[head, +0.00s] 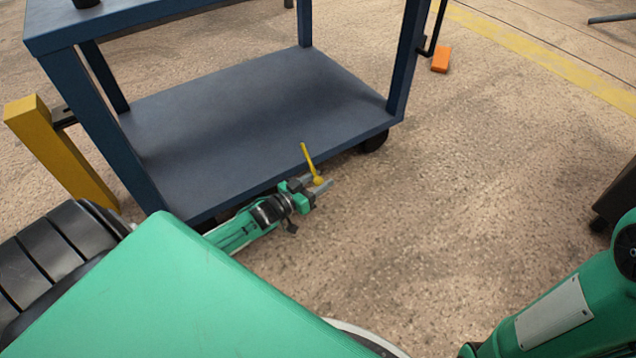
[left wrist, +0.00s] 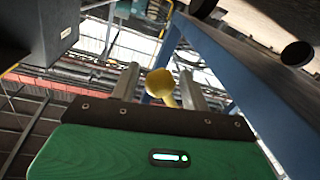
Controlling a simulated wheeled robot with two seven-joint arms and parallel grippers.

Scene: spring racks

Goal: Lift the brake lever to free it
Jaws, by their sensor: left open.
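The yellow brake lever (head: 309,162) sticks up at the front edge of the blue cart's lower shelf, with a rounded knob at its lower end. My left gripper (head: 318,187) is open at that knob, its fingers on either side of it. In the left wrist view the yellow knob (left wrist: 160,84) shows between the two fingers (left wrist: 160,90). I cannot tell whether the fingers touch it. My right gripper is not in view; only part of my right arm shows at the lower right.
The blue cart (head: 270,105) stands on dark casters (head: 374,140). A yellow post (head: 60,155) stands at its left. An orange block (head: 441,59) lies on the floor behind the cart's right end. Floor right of the cart is clear up to a dark object (head: 617,200) at the right edge.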

